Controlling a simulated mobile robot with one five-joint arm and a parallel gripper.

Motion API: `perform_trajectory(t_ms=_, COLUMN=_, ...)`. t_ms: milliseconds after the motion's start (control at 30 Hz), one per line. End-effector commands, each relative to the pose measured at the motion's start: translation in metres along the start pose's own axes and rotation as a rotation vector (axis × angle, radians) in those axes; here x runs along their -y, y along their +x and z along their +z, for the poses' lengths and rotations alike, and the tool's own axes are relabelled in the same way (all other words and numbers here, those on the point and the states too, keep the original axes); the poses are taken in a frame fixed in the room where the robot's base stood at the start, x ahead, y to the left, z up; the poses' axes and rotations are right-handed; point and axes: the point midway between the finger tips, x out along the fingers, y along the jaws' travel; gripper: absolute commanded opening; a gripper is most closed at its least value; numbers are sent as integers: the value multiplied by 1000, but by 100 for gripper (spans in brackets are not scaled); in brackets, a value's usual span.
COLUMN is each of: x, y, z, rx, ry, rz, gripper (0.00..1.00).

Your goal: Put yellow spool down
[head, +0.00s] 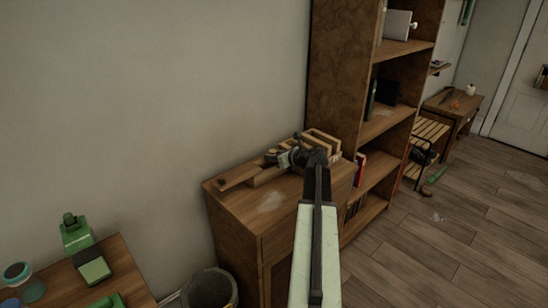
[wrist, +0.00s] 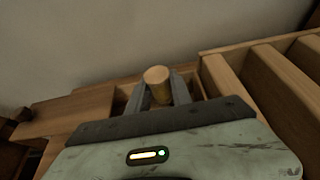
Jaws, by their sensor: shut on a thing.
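In the wrist view, the yellow spool (wrist: 157,82) is a small, pale yellow-tan cylinder, with its flat end facing the camera. My gripper (wrist: 160,90) is shut on it, one finger on each side. Wooden pieces of a box or rack lie close below and around it. I cannot tell whether the spool touches them. In the head view, my gripper (head: 295,157) is over the top of the wooden cabinet (head: 262,205), beside the slatted wooden rack (head: 323,142). The spool cannot be made out there.
A tall bookshelf (head: 339,62) stands right behind the cabinet. The wall (head: 150,100) is close behind. At lower left, a table (head: 128,277) holds a green device (head: 84,250). A bin (head: 209,289) stands between. The cabinet's front top is bare.

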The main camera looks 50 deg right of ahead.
Motion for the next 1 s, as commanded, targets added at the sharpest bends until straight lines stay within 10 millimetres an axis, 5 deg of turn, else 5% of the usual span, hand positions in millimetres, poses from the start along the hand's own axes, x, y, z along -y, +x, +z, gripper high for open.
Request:
perform_trajectory(t_ms=133, x=0, y=2, z=-6, rx=0, ry=0, rz=-1, gripper=0)
perform_trajectory(t_ms=167, x=0, y=2, z=-4, rx=0, ry=0, rz=-1, gripper=34)
perform_trajectory(t_ms=233, x=1, y=1, z=-4, rx=0, ry=0, rz=-1, gripper=48)
perform_trajectory(t_ms=633, x=1, y=-4, z=8, rx=0, ry=1, rz=-2, gripper=48)
perform_trajectory(t_ms=1000, x=0, y=-95, z=8, rx=0, ry=3, rz=-6, gripper=48)
